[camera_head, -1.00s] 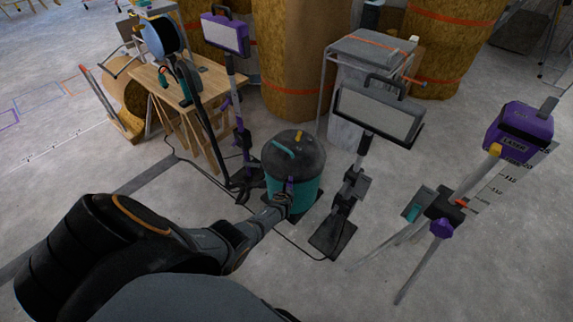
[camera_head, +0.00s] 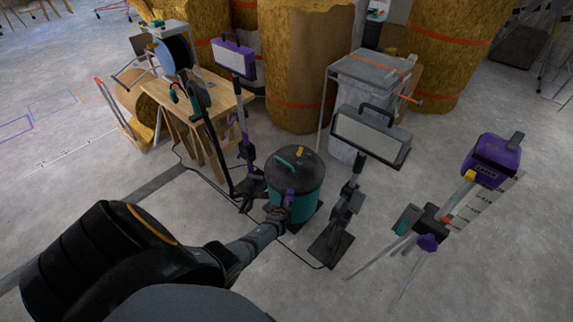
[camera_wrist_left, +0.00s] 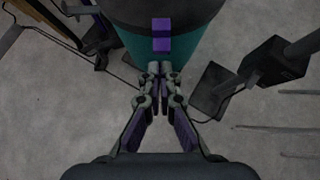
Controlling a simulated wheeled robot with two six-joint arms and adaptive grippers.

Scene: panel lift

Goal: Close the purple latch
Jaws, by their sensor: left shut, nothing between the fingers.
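The purple latch (camera_head: 290,197) sits on the front side of a teal canister (camera_head: 305,205) with a dark lid (camera_head: 297,166). The latch (camera_wrist_left: 162,34) also shows in the left wrist view, on the dark band at the top of the teal wall. My left gripper (camera_head: 281,212) is at the front of the canister, just below the latch in the picture. In the left wrist view the fingertips (camera_wrist_left: 160,72) are together and empty, over the teal wall. I cannot tell whether they touch it. My right gripper is not in view.
A lamp on a black stand (camera_head: 330,250) is close on the right, and a purple lamp (camera_head: 233,58) on a stand is at the left. A tripod with a purple laser (camera_head: 491,160) stands farther right. A cable crosses the floor. Open concrete lies in front.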

